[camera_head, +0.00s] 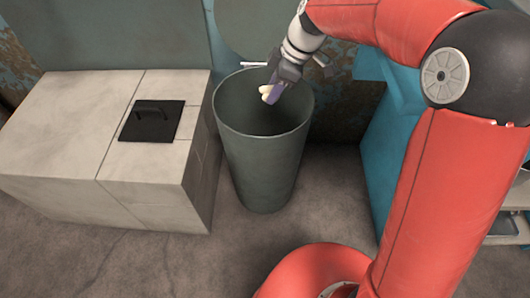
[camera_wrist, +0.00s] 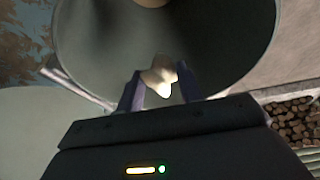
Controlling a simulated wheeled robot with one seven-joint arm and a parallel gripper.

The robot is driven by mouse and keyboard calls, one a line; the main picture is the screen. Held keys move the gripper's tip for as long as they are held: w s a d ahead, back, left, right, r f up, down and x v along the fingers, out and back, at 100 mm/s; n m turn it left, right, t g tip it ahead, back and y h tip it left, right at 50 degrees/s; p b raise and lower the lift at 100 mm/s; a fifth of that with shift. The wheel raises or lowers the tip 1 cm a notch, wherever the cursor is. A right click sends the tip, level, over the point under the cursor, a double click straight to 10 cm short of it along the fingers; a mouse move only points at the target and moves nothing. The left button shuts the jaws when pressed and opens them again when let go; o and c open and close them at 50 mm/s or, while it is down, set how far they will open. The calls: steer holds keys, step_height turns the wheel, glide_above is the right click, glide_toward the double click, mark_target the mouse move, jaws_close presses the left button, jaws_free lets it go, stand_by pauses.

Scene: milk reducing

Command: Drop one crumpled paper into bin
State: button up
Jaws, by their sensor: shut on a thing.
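The bin (camera_head: 262,165) is a tall grey-green round container standing on the floor, open at the top. My gripper (camera_head: 270,92) is over the bin's mouth, pointing down. It is shut on a small cream-white crumpled paper (camera_head: 266,90). In the wrist view the crumpled paper (camera_wrist: 158,76) sits between the two purple fingertips of my gripper (camera_wrist: 160,84), with the inside of the bin (camera_wrist: 95,50) behind it. A pale round shape (camera_wrist: 152,2) shows deep in the bin at the top edge; I cannot tell what it is.
A pale stone block (camera_head: 65,110) with a black square plate (camera_head: 151,121) stands left of the bin. A blue cabinet (camera_head: 375,150) stands to the right. Stacked logs (camera_wrist: 295,120) show at the right of the wrist view. The floor in front of the bin is clear.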

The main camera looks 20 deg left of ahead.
steer(key=o, duration=1)
steer(key=shift+r, duration=0.1)
step_height(320, 180, up, 20)
steer(key=p, duration=0.4)
